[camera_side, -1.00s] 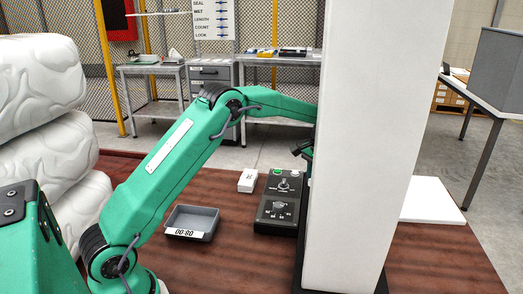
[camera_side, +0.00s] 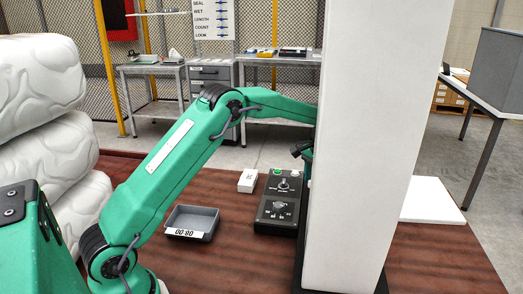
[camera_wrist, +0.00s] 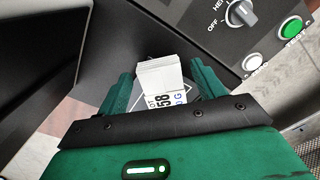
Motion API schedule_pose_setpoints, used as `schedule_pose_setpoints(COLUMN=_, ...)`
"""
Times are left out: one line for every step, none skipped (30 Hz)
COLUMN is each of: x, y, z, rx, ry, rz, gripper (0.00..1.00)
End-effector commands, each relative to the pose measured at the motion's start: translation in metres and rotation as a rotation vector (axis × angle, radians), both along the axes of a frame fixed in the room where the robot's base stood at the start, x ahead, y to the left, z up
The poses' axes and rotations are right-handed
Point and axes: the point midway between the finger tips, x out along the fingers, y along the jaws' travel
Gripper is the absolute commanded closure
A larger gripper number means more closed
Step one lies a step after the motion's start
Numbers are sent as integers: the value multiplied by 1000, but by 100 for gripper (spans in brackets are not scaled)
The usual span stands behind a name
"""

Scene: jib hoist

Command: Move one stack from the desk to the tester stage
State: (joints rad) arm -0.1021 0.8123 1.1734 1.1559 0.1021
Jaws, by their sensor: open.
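A white stack (camera_wrist: 160,75) with a printed label reading "58" and a "G" shows in the wrist view. It stands between the two green fingers of my gripper (camera_wrist: 163,86), which is open around it. The stack appears to sit on a dark surface marked with a light diamond outline (camera_wrist: 195,98), seemingly the tester stage. Whether the fingers touch the stack I cannot tell. In the side view a tall white column hides my gripper and this stack. A small white block with print (camera_side: 247,181), perhaps another stack, lies on the brown desk (camera_side: 245,265).
A grey tray (camera_side: 178,217) with a number label sits on the desk. A black control box (camera_side: 280,205) with knobs stands beside the white column (camera_side: 360,150). The wrist view shows a knob (camera_wrist: 241,13) and a green button (camera_wrist: 291,27) close by. White wrapped bulks (camera_side: 45,130) are at left.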

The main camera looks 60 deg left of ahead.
Motion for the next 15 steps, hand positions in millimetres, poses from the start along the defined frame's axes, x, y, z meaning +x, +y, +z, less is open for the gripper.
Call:
schedule_pose_setpoints(x=0, y=0, z=2, rx=0, ry=-2, rz=0, gripper=32)
schedule_pose_setpoints(x=0, y=0, z=4, rx=0, ry=-2, rz=0, gripper=32)
schedule_pose_setpoints(x=0, y=0, z=7, rx=0, ry=-2, rz=0, gripper=32)
schedule_pose_setpoints(x=0, y=0, z=9, rx=0, ry=-2, rz=0, gripper=32)
schedule_pose_setpoints(x=0, y=0, z=12, rx=0, ry=-2, rz=0, gripper=32)
schedule_pose_setpoints(x=1, y=0, z=16, rx=0, ry=-3, rz=0, gripper=32)
schedule_pose_setpoints(x=1, y=0, z=19, rx=0, ry=-3, rz=0, gripper=32)
schedule_pose_setpoints(x=0, y=0, z=22, rx=0, ry=-3, rz=0, gripper=32)
schedule_pose_setpoints(x=0, y=0, z=27, rx=0, ry=-3, rz=0, gripper=32)
schedule_pose_setpoints(x=1, y=0, z=32, rx=0, ry=-4, rz=0, gripper=32)
schedule_pose_setpoints(x=1, y=0, z=36, rx=0, ry=-4, rz=0, gripper=32)
schedule_pose_setpoints(x=1, y=0, z=43, rx=0, ry=-4, rz=0, gripper=32)
schedule_pose_setpoints(x=1, y=0, z=48, rx=0, ry=-5, rz=0, gripper=32)
schedule_pose_setpoints(x=1, y=0, z=53, rx=0, ry=-4, rz=0, gripper=32)
schedule_pose_setpoints(x=1, y=0, z=59, rx=0, ry=-5, rz=0, gripper=32)
